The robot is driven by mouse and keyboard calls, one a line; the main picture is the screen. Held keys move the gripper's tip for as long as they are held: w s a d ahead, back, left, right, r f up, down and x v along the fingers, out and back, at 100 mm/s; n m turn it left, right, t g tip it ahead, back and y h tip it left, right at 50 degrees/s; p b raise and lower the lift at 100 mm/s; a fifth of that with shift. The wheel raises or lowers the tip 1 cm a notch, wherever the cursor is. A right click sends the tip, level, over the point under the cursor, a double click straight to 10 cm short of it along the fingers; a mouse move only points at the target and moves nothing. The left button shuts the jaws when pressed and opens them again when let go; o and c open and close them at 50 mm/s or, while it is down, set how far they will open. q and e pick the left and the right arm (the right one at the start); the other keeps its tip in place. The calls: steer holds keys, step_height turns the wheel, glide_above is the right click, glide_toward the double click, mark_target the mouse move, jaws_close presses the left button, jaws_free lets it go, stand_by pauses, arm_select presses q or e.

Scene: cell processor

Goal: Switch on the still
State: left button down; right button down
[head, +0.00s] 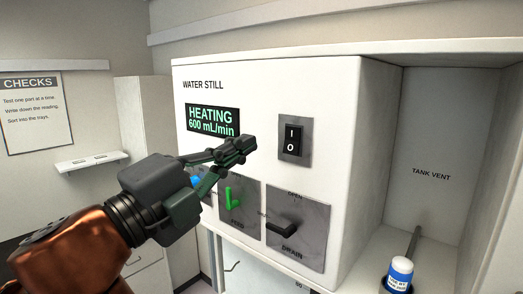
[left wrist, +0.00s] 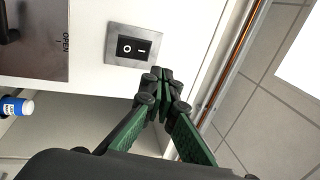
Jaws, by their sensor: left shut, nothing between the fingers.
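The water still (head: 340,130) is a white cabinet. Its lit display (head: 212,121) reads HEATING 600 mL/min. A black rocker switch (head: 292,140), marked I above O, sits on a grey plate right of the display; it also shows in the left wrist view (left wrist: 133,47). Which side is pressed I cannot tell for sure. My left gripper (head: 249,146) is shut and empty, its tips in front of the panel, left of the switch in the head view. In the left wrist view its fingertips (left wrist: 161,76) are just below and right of the switch plate, apparently clear of it.
Below the display are a green feed handle (head: 231,198), a black drain handle (head: 284,225) and a blue part (head: 195,181) partly behind my gripper. A blue-and-white filter-like piece (head: 400,275) stands in the right-hand TANK VENT recess. A wall shelf (head: 88,162) is at left.

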arm_select(q)
steer(key=shift+s+a+r, duration=0.1)
steer(key=shift+s+a, duration=0.3)
steer(key=shift+s, duration=0.2)
steer(key=shift+s+a, duration=0.4)
steer(key=shift+s, duration=0.2)
steer(key=shift+w, duration=0.1)
